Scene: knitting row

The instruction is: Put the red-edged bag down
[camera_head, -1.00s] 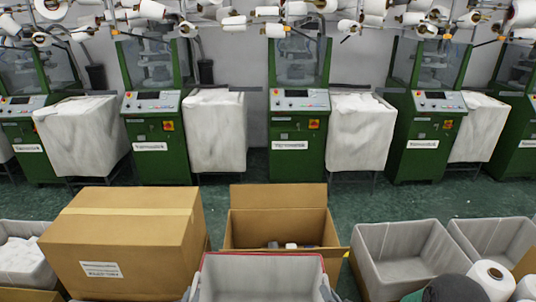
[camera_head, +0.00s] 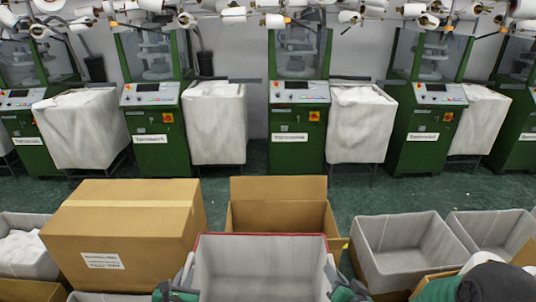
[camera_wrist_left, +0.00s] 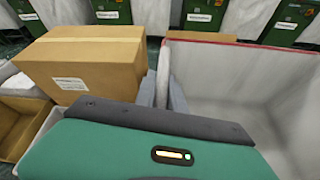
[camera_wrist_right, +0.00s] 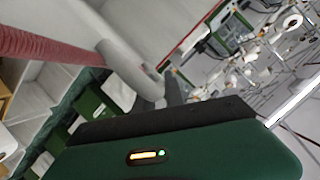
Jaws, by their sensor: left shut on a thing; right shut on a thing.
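The red-edged bag (camera_head: 262,272) is a grey, open-topped, box-shaped bag with a red rim, at the bottom middle of the head view. It looks empty inside, and its base is cut off by the frame. My left gripper (camera_head: 184,278) is shut on its left side wall. In the left wrist view the fingers (camera_wrist_left: 163,92) sit at that wall, with the bag (camera_wrist_left: 235,85) to their right. My right gripper (camera_head: 334,280) is shut on the right side wall. The right wrist view is tilted and shows its fingers (camera_wrist_right: 168,92) and the red rim (camera_wrist_right: 45,42).
A closed cardboard box (camera_head: 125,230) stands left of the bag. An open cardboard box (camera_head: 278,190) is just behind it. Grey bins (camera_head: 400,255) stand to the right. Green machines (camera_head: 298,130) and white cloth bins (camera_head: 214,125) line the back, with clear green floor (camera_head: 370,200) before them.

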